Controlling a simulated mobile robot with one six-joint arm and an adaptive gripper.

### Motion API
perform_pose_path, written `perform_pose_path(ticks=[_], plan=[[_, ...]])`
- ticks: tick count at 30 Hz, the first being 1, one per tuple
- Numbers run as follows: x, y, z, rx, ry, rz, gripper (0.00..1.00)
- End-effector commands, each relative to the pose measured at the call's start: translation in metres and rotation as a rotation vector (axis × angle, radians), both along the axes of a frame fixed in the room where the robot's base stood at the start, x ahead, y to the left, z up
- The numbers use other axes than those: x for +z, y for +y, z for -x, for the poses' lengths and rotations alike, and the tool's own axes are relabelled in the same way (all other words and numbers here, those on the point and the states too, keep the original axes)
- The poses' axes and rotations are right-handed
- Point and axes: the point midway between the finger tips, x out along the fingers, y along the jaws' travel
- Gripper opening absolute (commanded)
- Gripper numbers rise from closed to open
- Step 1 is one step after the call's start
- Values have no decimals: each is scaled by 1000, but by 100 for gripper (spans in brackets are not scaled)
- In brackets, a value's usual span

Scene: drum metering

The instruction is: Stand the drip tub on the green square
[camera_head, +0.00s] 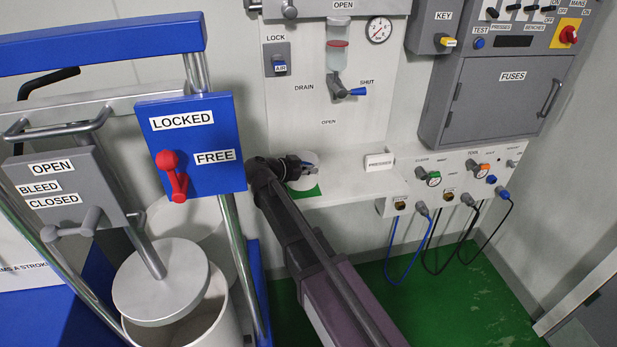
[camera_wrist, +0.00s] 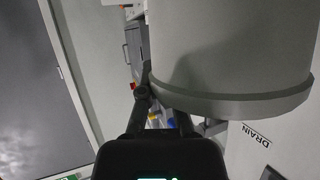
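The drip tub (camera_head: 302,183), a small pale round tub, is at the green square (camera_head: 308,193) on the white shelf below the drain valve. The square's front part shows below it; I cannot tell if the tub rests on it or hangs just above. My gripper (camera_head: 304,168) is at the tub and overlaps it in the head view. In the wrist view the tub (camera_wrist: 230,50) fills the upper right, large and grey, its rim towards the camera. A dark finger of my gripper (camera_wrist: 165,100) touches or nearly touches its left edge; the other is partly hidden, so the grip is unclear.
The drain valve (camera_head: 338,88) with its blue handle hangs above the shelf (camera_head: 365,185). A PRESSES sign (camera_head: 380,162) stands on the shelf to the right, with bare shelf between. The blue LOCKED/FREE panel (camera_head: 195,140) with a red lever is close on the left.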

Motion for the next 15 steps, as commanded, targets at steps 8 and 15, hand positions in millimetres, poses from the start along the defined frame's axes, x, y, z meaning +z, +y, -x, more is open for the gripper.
perform_pose_path(ticks=[8, 15], plan=[[0, 1, -3, 0, -1, 1, 0], [-1, 3, -8, -1, -1, 0, 0]])
